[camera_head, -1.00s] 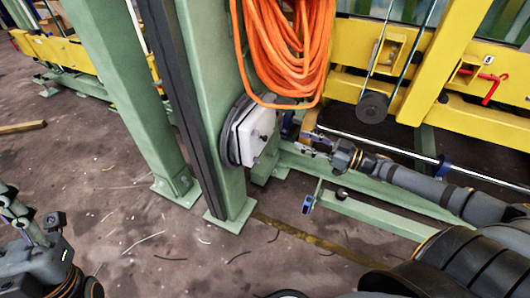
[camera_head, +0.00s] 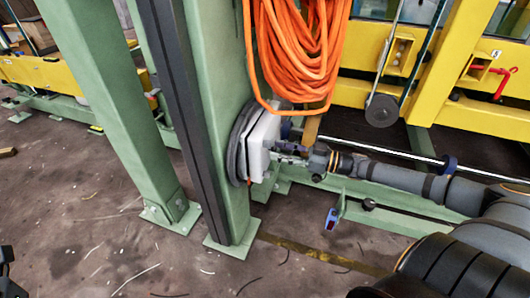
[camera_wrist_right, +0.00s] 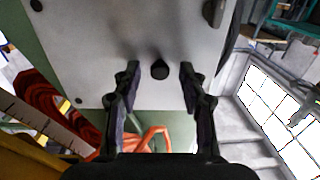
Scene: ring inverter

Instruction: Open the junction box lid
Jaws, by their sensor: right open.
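The junction box (camera_head: 258,140) is a pale box with a dark rim, fixed to the side of a green post. Its flat light-grey lid (camera_wrist_right: 110,40) fills the upper part of the right wrist view, with a small black knob (camera_wrist_right: 160,70) on it. My right gripper (camera_head: 278,153) is close to the lid, coming from the right. In the right wrist view its fingers (camera_wrist_right: 160,76) are open, one on each side of the knob. I cannot tell whether they touch the lid. A dark bit of my left gripper (camera_head: 5,264) shows at the lower left edge.
An orange cable coil (camera_head: 295,55) hangs on the post just above the box. Green posts (camera_head: 110,100) stand to the left. Yellow beams (camera_head: 480,115) and a green rail (camera_head: 380,215) lie to the right. The floor in front is open.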

